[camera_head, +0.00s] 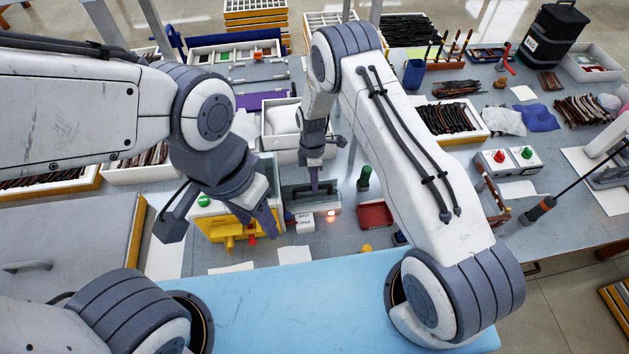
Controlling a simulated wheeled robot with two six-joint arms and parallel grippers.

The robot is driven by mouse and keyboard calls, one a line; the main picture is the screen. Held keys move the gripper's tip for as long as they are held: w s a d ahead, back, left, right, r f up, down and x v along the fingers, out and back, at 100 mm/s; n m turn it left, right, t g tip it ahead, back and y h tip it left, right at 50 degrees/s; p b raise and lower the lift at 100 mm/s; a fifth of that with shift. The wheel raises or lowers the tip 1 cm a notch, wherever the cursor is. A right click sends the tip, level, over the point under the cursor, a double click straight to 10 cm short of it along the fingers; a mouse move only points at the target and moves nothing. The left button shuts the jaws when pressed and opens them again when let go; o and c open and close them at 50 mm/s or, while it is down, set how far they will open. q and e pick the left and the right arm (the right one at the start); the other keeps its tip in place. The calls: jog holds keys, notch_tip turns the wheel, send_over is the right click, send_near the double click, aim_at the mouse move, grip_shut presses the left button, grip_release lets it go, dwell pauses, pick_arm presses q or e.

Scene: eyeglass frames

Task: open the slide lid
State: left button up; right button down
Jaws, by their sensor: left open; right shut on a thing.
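A small grey box with a dark, grey-green slide lid (297,191) stands near the middle of the table. A dark bar-like handle shows on it. My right gripper (315,186) reaches down to the lid from above and is shut on what looks like this handle; the fingers partly hide the contact. How far the lid stands open is too small to tell. My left gripper (220,218) is open and empty, left of the box, with its fingers spread in front of a yellow fixture (222,228).
An orange light (331,213) glows at the box's front right, beside a small white label (305,223). A dark green-topped stamp-like piece (364,178) and a red tray (375,215) stand to the right. A white bin (282,118) is behind. The blue mat (300,290) in front is clear.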

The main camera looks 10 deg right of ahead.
dwell(0.5)
jog(key=w+g+b, duration=0.1)
jog(key=b, duration=0.3)
jog(key=w+g+b, duration=0.1)
jog(key=g+b, duration=0.1)
jog(key=b, duration=0.3)
jog(key=w+g+b, duration=0.1)
jog(key=g+b, duration=0.1)
jog(key=b, duration=0.3)
jog(key=shift+w+r, duration=0.3)
jog(key=shift+w, duration=0.1)
jog(key=shift+w+r+g+b, duration=0.1)
jog(key=shift+r+g+b, duration=0.2)
jog(key=shift+b, duration=0.35)
jog(key=shift+r, duration=0.15)
jog(key=c, duration=0.8)
grip_release()
